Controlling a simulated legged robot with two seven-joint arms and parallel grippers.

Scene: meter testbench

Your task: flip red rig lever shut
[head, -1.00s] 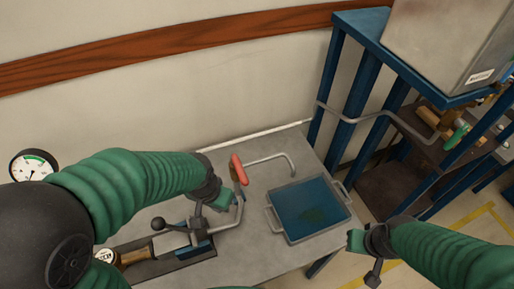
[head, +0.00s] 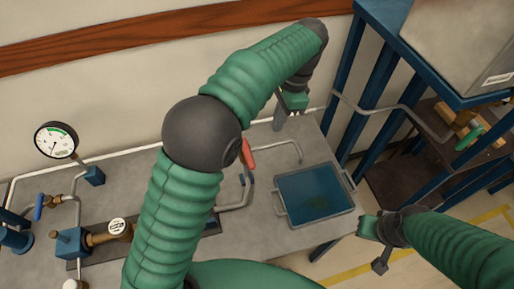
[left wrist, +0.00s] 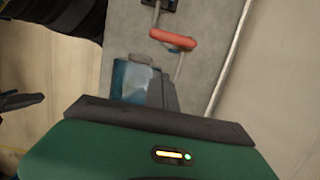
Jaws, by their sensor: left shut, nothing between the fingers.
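The red lever (head: 248,153) stands on the grey bench on a bent grey pipe, partly hidden by my left arm in the head view. In the left wrist view the red lever (left wrist: 173,40) lies crosswise over the pipe, near the top. My left gripper (head: 279,121) is shut and empty, behind and to the right of the lever, apart from it. My right gripper (head: 366,227) hangs at the right, past the tray and far from the lever; its jaws are too unclear to judge.
A blue tray (head: 279,208) with handles sits on the bench, right of the lever. A pressure gauge (head: 56,141) and a blue valve handle (head: 39,206) are at the left. A blue frame (head: 353,112) stands at the right. The wall closes off the back.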

